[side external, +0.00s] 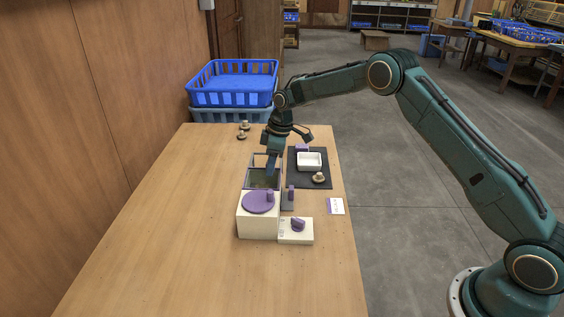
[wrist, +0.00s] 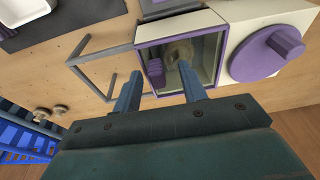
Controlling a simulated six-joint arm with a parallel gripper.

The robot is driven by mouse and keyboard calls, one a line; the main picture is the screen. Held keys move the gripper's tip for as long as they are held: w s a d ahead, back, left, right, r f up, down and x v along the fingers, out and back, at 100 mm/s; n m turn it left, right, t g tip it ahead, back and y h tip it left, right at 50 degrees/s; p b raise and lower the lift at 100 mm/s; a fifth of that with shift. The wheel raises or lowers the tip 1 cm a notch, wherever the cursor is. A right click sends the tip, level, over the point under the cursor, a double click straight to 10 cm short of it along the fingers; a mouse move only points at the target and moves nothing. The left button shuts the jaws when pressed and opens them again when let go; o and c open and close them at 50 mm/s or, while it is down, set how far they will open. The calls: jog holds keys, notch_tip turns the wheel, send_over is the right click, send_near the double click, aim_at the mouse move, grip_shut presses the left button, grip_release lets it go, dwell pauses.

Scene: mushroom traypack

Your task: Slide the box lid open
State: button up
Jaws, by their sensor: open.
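The box (side external: 257,222) is cream with a large purple round disc and knob on its near part. Its far part is a dark-framed compartment (side external: 263,178). In the wrist view the compartment looks covered by a clear lid (wrist: 205,52), with a mushroom (wrist: 179,50) seen through it. A ribbed purple block (wrist: 156,72), which looks like the lid's handle, is at its left end. My gripper (side external: 270,172) points down over the compartment. In the wrist view my gripper (wrist: 160,72) is open, with one finger on each side of the purple block; contact cannot be told.
An empty grey frame (wrist: 92,72) extends from the compartment's far end. A dark mat (side external: 322,180) with a white tray (side external: 299,160) and a mushroom (side external: 319,177) lies right. A purple-knobbed unit (side external: 295,238) and a card (side external: 336,206) are nearby. A blue crate (side external: 232,97) stands beyond.

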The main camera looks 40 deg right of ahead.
jog(key=shift+v, duration=1.75)
jog(key=shift+w+d, duration=0.1)
jog(key=shift+r, duration=0.5)
jog(key=s+a+r+m+t+h, duration=0.15)
jog(key=s+r+m, duration=0.25)
jog(key=s+r, duration=1.65)
jog(key=s+f+m+t, duration=0.1)
jog(key=s+m, duration=0.4)
jog(key=s, duration=1.9)
jog(key=shift+t, duration=0.75)
